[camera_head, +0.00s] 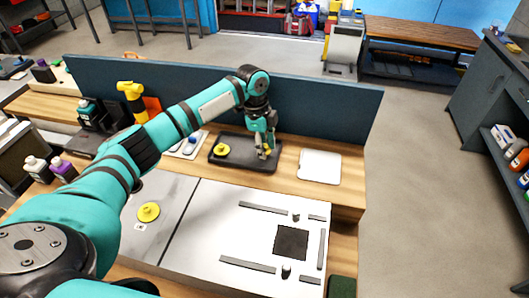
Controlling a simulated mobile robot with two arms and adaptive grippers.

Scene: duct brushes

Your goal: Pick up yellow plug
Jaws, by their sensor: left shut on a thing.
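One yellow round piece with a raised knob (221,149) lies at the left end of a dark tray (240,163). A second yellow round piece (148,212) sits on the left part of the white-grey panel. I cannot tell from its look alone which of them is the yellow plug. My left gripper (264,154) points down at the right end of the dark tray, right of the first yellow piece and apart from it. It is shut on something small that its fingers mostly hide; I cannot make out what. My right gripper is out of view.
The panel (210,222) carries grey strips and a dark square (291,242). A white tray (320,166) lies right of the dark tray. A blue divider (330,108) stands behind. Bottles (63,170) and a yellow-handled tool (132,97) stand at left.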

